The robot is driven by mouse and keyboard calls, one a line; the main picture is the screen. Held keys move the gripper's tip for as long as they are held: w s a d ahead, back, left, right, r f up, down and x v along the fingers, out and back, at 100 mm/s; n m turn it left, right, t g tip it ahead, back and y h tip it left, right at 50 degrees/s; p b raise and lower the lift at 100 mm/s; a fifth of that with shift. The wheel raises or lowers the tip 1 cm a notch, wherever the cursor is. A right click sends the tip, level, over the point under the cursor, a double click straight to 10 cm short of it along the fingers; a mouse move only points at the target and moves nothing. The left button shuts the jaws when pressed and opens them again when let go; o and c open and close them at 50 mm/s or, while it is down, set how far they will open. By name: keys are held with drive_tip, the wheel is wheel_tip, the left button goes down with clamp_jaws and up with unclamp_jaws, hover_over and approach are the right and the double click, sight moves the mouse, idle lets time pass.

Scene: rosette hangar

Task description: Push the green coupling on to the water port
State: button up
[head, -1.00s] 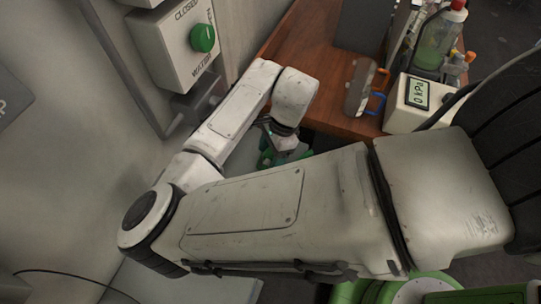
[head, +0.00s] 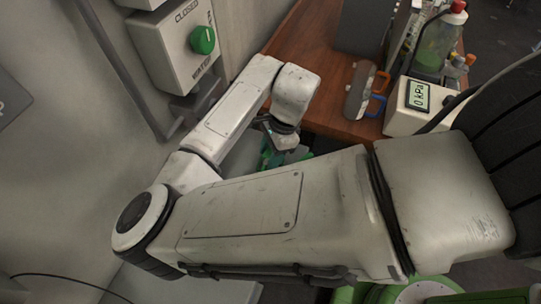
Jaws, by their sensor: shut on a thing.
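My gripper (head: 272,146) hangs below the white wrist of my arm, beside the left edge of the wooden bench. It is shut on the green coupling (head: 268,160), of which only a small part shows. My arm hides most of the coupling and what lies under it. A light box marked WATER (head: 175,62) is on the wall at the upper left, with a round green knob (head: 203,40) and the word CLOSED. I cannot make out the water port, or whether the coupling touches it.
The wooden bench (head: 325,45) holds a metal piece (head: 360,92) with orange and blue handles. A gauge (head: 416,98) reading 0 kPa and a red-capped green bottle (head: 440,40) stand to its right. A grey pipe (head: 118,62) runs along the wall.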

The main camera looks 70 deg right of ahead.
drive_tip(key=s+a+r, duration=0.2)
drive_tip(key=s+r, duration=0.3)
drive_tip(key=s, duration=0.1)
drive_tip(key=s+a+r, duration=0.3)
drive_tip(key=s+r, duration=0.3)
drive_tip(key=s, duration=0.1)
drive_tip(key=shift+a+r, duration=0.25)
drive_tip(key=shift+d, duration=0.15)
